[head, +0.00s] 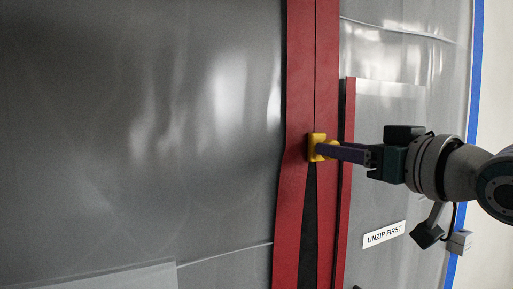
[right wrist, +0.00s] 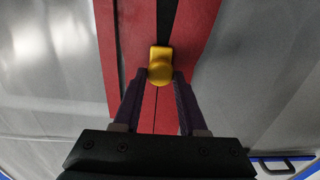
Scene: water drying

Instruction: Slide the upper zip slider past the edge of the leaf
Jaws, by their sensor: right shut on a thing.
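The yellow upper zip slider (head: 316,146) sits on the seam between two upright red zip bands (head: 299,60). Above it the bands meet; below it they part around a dark gap (head: 310,230). My right gripper (head: 328,150) reaches in from the right and is shut on the slider. In the right wrist view the slider (right wrist: 160,66) shows between the tips of my two fingers. A narrower red strip (head: 347,120) edges a panel, which seems to be the leaf, just right of the bands. Its top corner is higher than the slider. My left gripper is not in view.
Shiny grey plastic sheeting (head: 150,120) spreads on both sides of the bands. A white label reading "UNZIP FIRST" (head: 384,235) is on the right panel, below my arm. Blue tape (head: 476,70) runs down the sheeting's right edge beside a pale wall (head: 495,90).

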